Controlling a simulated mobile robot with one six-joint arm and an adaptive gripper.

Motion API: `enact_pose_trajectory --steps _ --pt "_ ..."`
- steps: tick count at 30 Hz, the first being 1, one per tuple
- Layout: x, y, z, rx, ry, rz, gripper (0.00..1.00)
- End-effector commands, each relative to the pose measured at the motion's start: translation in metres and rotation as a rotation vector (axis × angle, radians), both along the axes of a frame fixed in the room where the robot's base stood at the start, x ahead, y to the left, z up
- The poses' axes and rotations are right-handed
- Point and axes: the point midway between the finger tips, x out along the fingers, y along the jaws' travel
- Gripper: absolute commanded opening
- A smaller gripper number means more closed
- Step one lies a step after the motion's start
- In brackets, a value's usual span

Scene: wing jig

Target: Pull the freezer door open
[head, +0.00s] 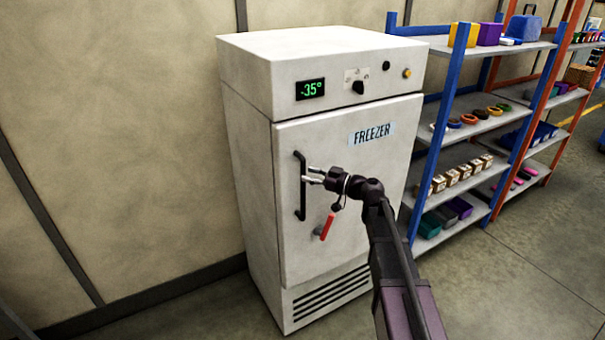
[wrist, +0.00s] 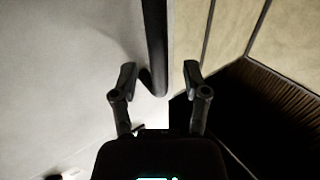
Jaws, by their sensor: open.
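The white freezer (head: 250,130) stands against the wall, with a green -35° display and a FREEZER label. Its door (head: 350,220) looks shut. A black vertical bar handle (head: 301,185) is on the door's left side. A red-handled lever (head: 327,226) sits lower on the door, to the right of the bar. My gripper (head: 308,175) is at the bar handle, about mid-height, with its fingers pointing left. In the wrist view my gripper (wrist: 160,78) is open, and the black handle (wrist: 155,45) lies between the lines of its two fingers. I cannot tell whether a finger touches it.
Blue-framed shelves (head: 465,130) with bins and small parts stand close to the freezer's right side. An orange-framed rack (head: 560,90) is beyond them. The beige wall (head: 110,130) is behind and left. The floor (head: 510,290) at the front right is clear.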

Motion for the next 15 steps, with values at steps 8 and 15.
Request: enact_pose_trajectory --steps 8,15 --pt "0.009 0.021 0.000 0.000 0.000 0.000 0.60" --pt "0.010 0.023 0.000 0.000 0.000 -0.001 0.60"
